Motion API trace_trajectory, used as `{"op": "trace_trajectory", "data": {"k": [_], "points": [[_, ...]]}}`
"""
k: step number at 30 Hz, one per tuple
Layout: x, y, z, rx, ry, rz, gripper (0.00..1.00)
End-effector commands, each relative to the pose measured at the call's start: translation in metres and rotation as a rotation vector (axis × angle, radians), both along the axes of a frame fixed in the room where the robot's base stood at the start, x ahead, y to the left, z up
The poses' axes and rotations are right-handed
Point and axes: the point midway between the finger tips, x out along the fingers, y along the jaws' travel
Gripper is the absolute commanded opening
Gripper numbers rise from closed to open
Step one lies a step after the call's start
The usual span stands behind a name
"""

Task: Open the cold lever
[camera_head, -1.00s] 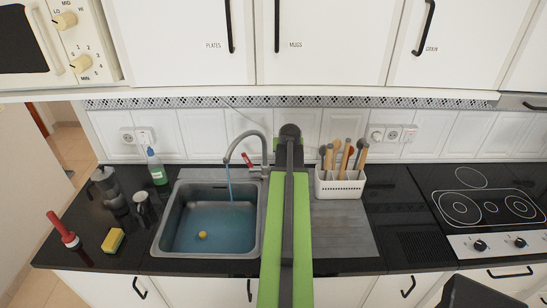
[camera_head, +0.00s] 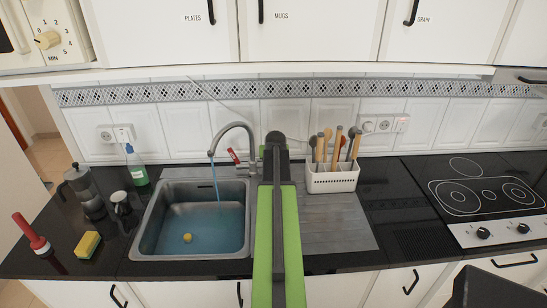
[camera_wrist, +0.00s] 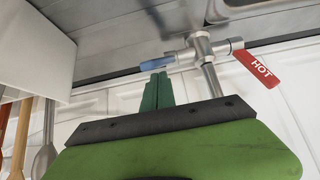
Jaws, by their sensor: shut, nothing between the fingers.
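The cold lever (camera_wrist: 162,61) is blue and sticks out to the left of the metal tap body (camera_wrist: 202,45) in the wrist view. The red lever marked HOT (camera_wrist: 258,68) is on the other side. My gripper (camera_wrist: 160,76) is shut and empty, its green fingertips right by the blue lever; I cannot tell whether they touch it. In the head view the curved tap (camera_head: 235,127) and red lever (camera_head: 233,156) show, but my arm hides the blue lever and my fingertips. A thin blue stream of water (camera_head: 216,190) runs from the spout.
The sink (camera_head: 165,225) holds water and a small yellow ball (camera_head: 187,238). A white utensil holder (camera_head: 332,180) stands close to the right of my arm. A soap bottle (camera_head: 136,165), moka pot (camera_head: 85,188) and yellow sponge (camera_head: 88,244) stand left of the sink.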

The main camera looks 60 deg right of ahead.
Motion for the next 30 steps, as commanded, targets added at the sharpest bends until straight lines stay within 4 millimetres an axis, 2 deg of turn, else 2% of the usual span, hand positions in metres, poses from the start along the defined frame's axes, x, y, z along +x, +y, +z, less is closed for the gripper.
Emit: {"op": "trace_trajectory", "data": {"k": [10,16,26,30], "points": [[-0.001,0.002,-0.002,0.000,0.000,0.001,0.00],[-0.009,0.014,-0.021,0.000,0.000,0.001,0.00],[-0.009,0.015,-0.018,0.005,0.004,0.002,0.00],[-0.007,0.013,-0.009,0.003,0.003,0.004,0.00]]}}
